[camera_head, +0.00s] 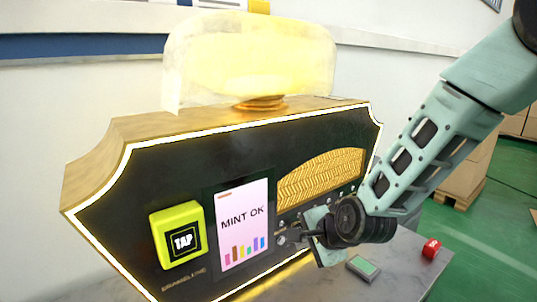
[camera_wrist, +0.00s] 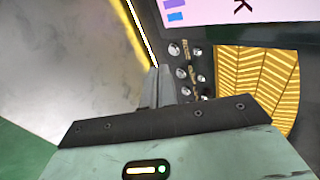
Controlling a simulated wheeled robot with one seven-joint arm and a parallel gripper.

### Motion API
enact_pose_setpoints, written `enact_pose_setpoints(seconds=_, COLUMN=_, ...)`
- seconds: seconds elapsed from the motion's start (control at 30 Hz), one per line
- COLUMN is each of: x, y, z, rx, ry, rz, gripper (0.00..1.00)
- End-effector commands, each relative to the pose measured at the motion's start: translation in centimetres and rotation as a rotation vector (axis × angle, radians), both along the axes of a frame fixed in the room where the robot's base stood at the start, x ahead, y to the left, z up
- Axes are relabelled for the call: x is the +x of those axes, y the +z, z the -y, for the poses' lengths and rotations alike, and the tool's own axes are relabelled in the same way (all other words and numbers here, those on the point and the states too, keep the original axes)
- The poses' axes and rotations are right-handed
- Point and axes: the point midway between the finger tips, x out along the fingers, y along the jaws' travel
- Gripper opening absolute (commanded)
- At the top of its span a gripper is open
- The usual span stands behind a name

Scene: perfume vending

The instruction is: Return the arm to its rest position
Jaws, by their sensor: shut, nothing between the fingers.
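My arm (camera_head: 430,135) reaches in from the upper right in the head view. My gripper (camera_head: 290,238) is shut and empty, close in front of the lower right part of the perfume machine's dark front (camera_head: 150,170). In the wrist view, my gripper's closed fingers (camera_wrist: 165,75) point toward the panel's lit edge, beside several small round silver knobs (camera_wrist: 182,73). I cannot tell whether the fingertips touch the panel. The machine's screen (camera_head: 241,225) reads "MINT OK".
A yellow TAP reader (camera_head: 179,235) is on the panel's left. A gold ribbed panel (camera_head: 320,180) is above my gripper. Cardboard boxes (camera_head: 465,180) stand behind on green floor.

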Motion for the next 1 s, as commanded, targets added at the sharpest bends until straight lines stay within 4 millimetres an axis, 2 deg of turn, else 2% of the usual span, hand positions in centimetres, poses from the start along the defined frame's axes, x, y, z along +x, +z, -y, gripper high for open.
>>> enact_pose_setpoints(seconds=0.03, x=-2.4, y=1.1, z=-0.8, rx=-0.085, ry=0.132, rz=-0.001, gripper=0.00)
enact_pose_setpoints(seconds=0.1, x=-5.9, y=1.9, z=-1.2, rx=-0.205, ry=0.320, rz=-0.012, gripper=0.00)
enact_pose_setpoints(seconds=0.27, x=-13.9, y=3.7, z=-0.7, rx=-0.455, ry=0.757, rz=-0.028, gripper=0.00)
enact_pose_setpoints(seconds=0.4, x=-20.0, y=4.9, z=1.1, rx=-0.622, ry=1.102, rz=-0.041, gripper=0.00)
enact_pose_setpoints(seconds=0.6, x=-26.7, y=6.2, z=4.4, rx=-0.776, ry=1.500, rz=-0.067, gripper=0.00)
enact_pose_setpoints(seconds=0.7, x=-29.3, y=7.2, z=6.1, rx=-0.827, ry=1.667, rz=-0.081, gripper=0.00)
enact_pose_setpoints(seconds=0.73, x=-29.1, y=8.3, z=6.0, rx=-0.820, ry=1.655, rz=-0.084, gripper=0.00)
enact_pose_setpoints(seconds=1.0, x=-28.9, y=13.7, z=5.9, rx=-0.816, ry=1.646, rz=-0.084, gripper=0.00)
